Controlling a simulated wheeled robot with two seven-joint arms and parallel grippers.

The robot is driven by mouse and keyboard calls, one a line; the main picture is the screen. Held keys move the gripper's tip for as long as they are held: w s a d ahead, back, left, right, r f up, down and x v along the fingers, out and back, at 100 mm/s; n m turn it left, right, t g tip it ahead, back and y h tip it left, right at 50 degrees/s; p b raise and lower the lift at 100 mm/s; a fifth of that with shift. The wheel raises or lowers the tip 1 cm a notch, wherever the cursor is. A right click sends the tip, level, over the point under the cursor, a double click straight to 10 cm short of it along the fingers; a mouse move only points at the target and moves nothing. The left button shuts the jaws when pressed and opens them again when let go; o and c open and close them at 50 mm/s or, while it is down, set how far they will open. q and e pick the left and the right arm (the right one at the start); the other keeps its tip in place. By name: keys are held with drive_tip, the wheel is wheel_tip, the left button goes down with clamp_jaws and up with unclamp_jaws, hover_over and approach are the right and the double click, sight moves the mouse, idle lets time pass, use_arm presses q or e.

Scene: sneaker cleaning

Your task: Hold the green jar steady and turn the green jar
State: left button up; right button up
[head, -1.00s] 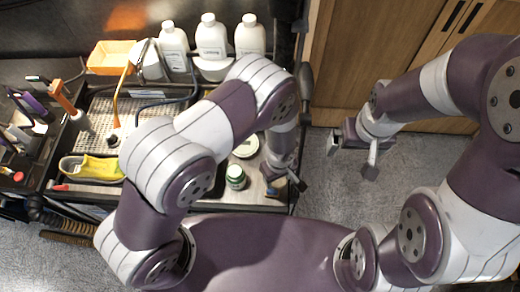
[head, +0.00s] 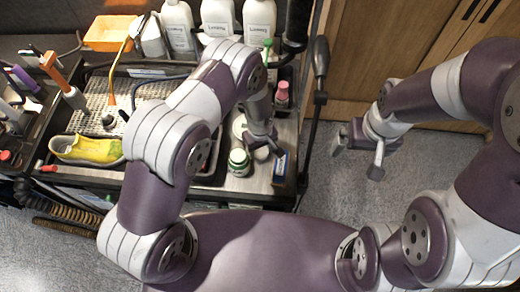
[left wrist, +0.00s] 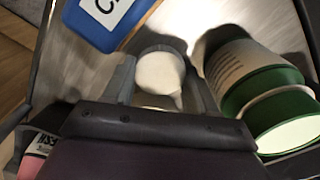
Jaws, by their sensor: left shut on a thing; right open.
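The green jar (head: 239,162), with a pale lid, stands on the bench near its front edge. In the left wrist view the green jar (left wrist: 270,95) is large at the right, outside my fingers. My left gripper (head: 264,147) is low over the bench, just right of the jar. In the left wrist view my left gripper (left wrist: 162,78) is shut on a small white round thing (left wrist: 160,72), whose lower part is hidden. My right gripper (head: 357,158) is open and empty over the floor, right of the bench.
A blue labelled box (head: 281,168) lies right of the jar, close to my left gripper. A pink-capped bottle (head: 282,92) stands behind it. A yellow sneaker (head: 90,149) is at the left. Several white bottles (head: 219,18) stand at the back.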

use_arm(q)
drive_tip(key=shift+f, duration=0.2)
drive_tip(key=o, duration=0.9)
drive_tip(key=shift+d, duration=0.1)
drive_tip(key=shift+r, duration=0.1)
